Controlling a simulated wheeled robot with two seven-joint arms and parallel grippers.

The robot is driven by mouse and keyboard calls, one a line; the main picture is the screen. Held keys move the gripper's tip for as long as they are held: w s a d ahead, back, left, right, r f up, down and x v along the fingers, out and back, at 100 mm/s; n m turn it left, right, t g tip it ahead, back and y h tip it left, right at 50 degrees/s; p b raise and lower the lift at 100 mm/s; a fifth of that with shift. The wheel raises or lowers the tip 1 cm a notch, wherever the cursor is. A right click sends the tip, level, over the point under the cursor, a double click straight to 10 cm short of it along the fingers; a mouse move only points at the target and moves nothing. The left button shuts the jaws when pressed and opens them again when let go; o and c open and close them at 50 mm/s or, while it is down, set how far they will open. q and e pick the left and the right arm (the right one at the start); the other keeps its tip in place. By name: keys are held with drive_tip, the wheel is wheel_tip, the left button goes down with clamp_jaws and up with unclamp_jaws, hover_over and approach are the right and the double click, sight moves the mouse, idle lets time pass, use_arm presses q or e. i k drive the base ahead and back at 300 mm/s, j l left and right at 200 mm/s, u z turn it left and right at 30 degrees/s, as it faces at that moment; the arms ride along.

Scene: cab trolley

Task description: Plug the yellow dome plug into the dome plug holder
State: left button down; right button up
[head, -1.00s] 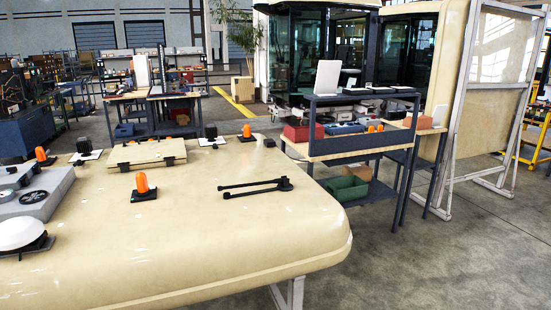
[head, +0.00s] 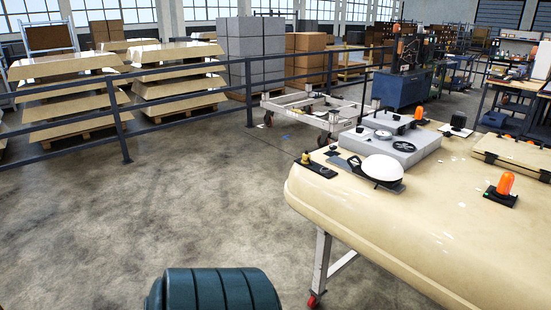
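A white dome (head: 383,168) on a black base is just to the right. Neither of my grippers is in view.
Grey roof unit (head: 403,146), orange beacons (head: 505,184) and a flat cream panel (head: 515,152) are on the roof. A white trolley (head: 320,110) stands behind. A dark railing (head: 190,122) runs across the back. The left floor is open.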

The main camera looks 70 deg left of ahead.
sight(305, 156)
drive_tip(key=u, duration=2.1)
